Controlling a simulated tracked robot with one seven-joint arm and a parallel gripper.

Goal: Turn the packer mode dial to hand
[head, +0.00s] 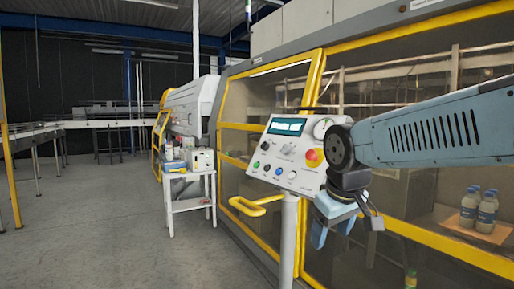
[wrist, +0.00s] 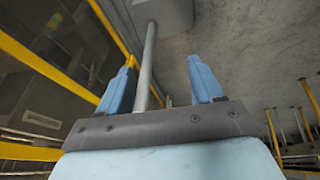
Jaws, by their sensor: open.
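The packer's control panel (head: 265,153) is a tilted white box on a post (head: 288,243), with a small screen, a red-on-yellow stop button (head: 314,157) and several coloured buttons. A grey knob (head: 288,149) in its middle looks like the mode dial; its pointer direction is too small to read. My gripper (head: 331,238) hangs right of the post, below the panel, fingers pointing down. In the wrist view my gripper (wrist: 160,78) is open and empty. The post (wrist: 147,62) passes behind the fingers' gap, and the panel's underside (wrist: 166,10) is at the top. The dial is hidden there.
The packer's yellow-framed guard (head: 321,75) stands behind the panel, with a yellow handle (head: 256,207) at lower left. Bottles (head: 478,207) stand behind its window. A white cart (head: 188,187) with small items is left. The floor (head: 110,235) at front left is clear.

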